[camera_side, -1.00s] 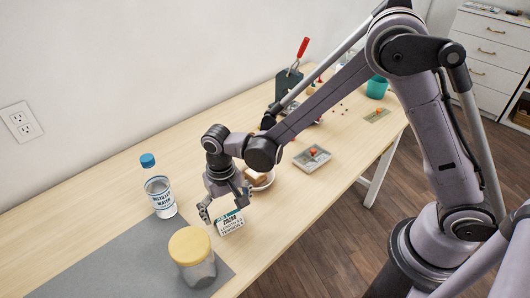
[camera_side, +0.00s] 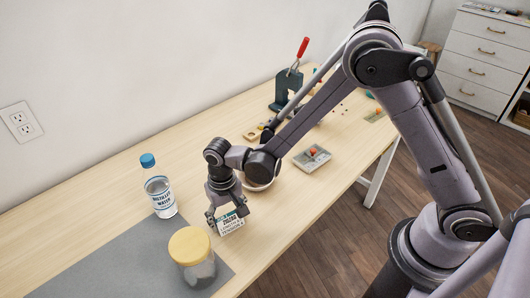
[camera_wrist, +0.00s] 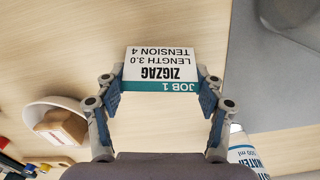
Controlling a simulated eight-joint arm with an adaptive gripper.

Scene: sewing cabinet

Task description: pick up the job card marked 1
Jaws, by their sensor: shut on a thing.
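The job card (camera_side: 231,225) is a small white card with a teal band. In the wrist view the card (camera_wrist: 161,66) reads upside down "JOB 1", "ZIGZAG", "LENGTH 3.0" and "TENSION 4". My gripper (camera_side: 228,216) is over the card near the front edge of the table. In the wrist view my gripper (camera_wrist: 160,82) has one finger at each side edge of the card, shut on it. I cannot tell whether the card's lower edge still touches the table.
A jar with a yellow lid (camera_side: 190,246) stands close by on the grey mat (camera_side: 120,262). A distilled water bottle (camera_side: 160,196) is behind at left. A white bowl (camera_wrist: 49,122) holds a brown block. A grey tray (camera_side: 311,158) and a press (camera_side: 287,92) are farther along.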

